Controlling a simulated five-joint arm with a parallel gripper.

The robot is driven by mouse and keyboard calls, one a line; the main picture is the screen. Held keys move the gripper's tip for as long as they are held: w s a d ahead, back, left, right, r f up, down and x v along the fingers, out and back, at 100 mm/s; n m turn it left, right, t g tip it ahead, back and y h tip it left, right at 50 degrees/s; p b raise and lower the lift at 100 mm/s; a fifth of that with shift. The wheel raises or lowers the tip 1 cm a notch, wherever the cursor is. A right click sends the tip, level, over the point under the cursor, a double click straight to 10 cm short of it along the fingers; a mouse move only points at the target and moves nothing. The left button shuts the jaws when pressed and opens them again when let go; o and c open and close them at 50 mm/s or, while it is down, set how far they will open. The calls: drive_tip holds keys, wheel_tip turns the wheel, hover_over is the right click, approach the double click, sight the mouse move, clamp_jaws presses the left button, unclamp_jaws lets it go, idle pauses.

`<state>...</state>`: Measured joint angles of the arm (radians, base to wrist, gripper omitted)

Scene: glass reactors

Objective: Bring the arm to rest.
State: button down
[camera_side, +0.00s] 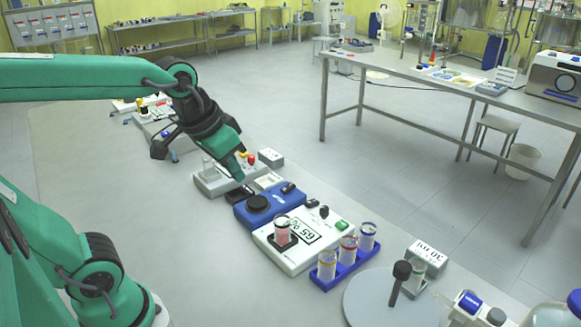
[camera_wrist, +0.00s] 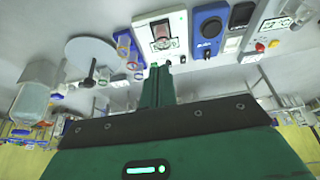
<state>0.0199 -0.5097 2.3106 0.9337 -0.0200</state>
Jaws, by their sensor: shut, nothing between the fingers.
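My gripper (camera_side: 238,169) hangs over the bench in the side view, pointing down and to the right. The fingers are apart from the instruments as far as the side view shows.
A blue rack (camera_side: 340,268) holds several glass vials. A grey round plate (camera_side: 365,300) lies at the front. A grey control box with a red button (camera_side: 215,182) stands behind the blue device.

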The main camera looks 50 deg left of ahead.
drive_tip(key=shift+t, duration=0.5)
drive_tip(key=s, duration=0.1)
drive_tip(key=s+f, duration=0.1)
drive_tip(key=s, duration=0.3)
drive_tip(key=shift+s+a+f, duration=0.15)
drive_tip(key=shift+a+f, duration=0.1)
drive_tip(key=shift+f, duration=0.15)
